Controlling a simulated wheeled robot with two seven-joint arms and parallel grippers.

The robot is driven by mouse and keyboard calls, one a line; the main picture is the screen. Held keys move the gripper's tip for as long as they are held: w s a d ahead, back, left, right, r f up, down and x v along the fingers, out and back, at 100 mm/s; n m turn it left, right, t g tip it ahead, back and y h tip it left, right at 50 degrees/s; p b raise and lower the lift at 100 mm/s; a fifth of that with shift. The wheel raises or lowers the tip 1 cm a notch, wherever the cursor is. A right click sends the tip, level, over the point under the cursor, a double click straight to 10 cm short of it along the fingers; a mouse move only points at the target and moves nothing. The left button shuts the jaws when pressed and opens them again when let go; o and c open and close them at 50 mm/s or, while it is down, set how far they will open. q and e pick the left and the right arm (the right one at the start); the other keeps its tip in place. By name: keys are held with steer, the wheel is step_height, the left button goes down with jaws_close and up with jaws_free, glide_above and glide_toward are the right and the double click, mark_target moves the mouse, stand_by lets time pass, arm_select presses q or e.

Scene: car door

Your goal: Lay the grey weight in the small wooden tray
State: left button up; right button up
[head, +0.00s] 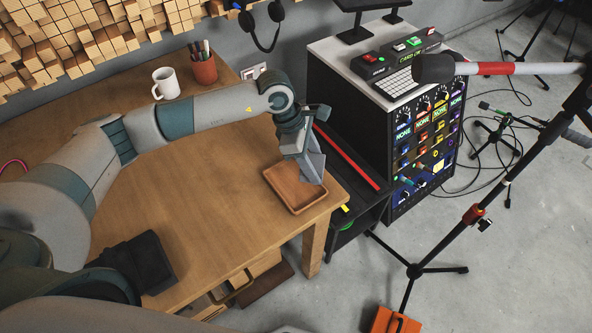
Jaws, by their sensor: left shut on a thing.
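The small wooden tray (279,190) lies on the wooden table near its right end. My left gripper (303,151) is over the tray, pointing down, and is shut on the grey weight (313,169). The weight is a grey, angular block, partly hidden by the gripper. It is over the tray's right part; I cannot tell whether it touches the tray floor. The left part of the tray is bare.
The table (210,185) is mostly clear. A white mug (167,83) and a pen cup (204,69) stand at its back. A black equipment rack (345,110) and a microphone stand (447,247) are at the right.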

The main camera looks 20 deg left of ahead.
arm_select(q)
steer(key=a+f, duration=0.1)
steer(key=a+p, duration=0.1)
steer(key=a, duration=0.1)
steer(key=a+f, duration=0.1)
steer(key=a, duration=0.1)
steer(key=shift+w+f+p, duration=0.1)
steer(key=shift+f+p, duration=0.2)
steer(key=shift+f, duration=0.05)
steer(key=shift+f, duration=0.1)
steer(key=shift+d+f+p, duration=0.1)
steer(key=shift+f+p, duration=0.8)
steer(key=shift+f, duration=1.05)
